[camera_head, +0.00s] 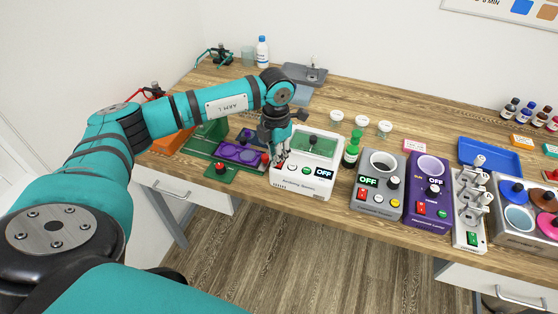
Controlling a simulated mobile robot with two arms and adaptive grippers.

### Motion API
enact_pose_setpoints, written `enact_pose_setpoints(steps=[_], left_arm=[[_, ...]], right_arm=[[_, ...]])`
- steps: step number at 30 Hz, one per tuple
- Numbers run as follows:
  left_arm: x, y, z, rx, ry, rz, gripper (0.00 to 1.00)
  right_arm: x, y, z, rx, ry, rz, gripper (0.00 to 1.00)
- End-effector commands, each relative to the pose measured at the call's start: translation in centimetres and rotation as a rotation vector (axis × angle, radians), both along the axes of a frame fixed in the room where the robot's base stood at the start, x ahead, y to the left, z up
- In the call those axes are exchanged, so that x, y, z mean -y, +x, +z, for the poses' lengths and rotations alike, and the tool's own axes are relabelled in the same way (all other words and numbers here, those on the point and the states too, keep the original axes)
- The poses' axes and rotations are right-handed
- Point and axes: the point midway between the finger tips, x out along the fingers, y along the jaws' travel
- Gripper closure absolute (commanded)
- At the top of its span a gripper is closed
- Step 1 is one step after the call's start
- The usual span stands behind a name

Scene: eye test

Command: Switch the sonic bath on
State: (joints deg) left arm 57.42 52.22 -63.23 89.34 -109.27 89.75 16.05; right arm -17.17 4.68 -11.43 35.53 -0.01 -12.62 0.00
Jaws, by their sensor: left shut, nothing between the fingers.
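My left gripper (281,156) is shut and empty. Its fingertips are at the left of the front panel of a white machine (302,190), close to a red button; I cannot tell whether they touch. The white machine has a green-tinted top and an OFF display (325,173). A grey machine (391,208) with a round opening, a knob and an OFF display stands to its right. A purple machine (429,224) also reads OFF. The name labels are too small to read surely, so I cannot tell which is the sonic bath. My right gripper is not in view.
A green bottle (351,152) stands between the white and grey machines. A purple plate (240,153) and a red-knobbed green block (221,173) lie left of the gripper. A rack unit (467,232) and a blue tray (490,155) are at the right.

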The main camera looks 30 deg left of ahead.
Motion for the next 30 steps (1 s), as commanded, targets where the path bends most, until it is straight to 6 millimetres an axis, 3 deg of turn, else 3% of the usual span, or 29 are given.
enact_pose_setpoints(steps=[30], left_arm=[[0.0,0.0,-1.6,0.000,0.000,0.000,1.00]], right_arm=[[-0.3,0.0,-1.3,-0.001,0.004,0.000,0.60]])
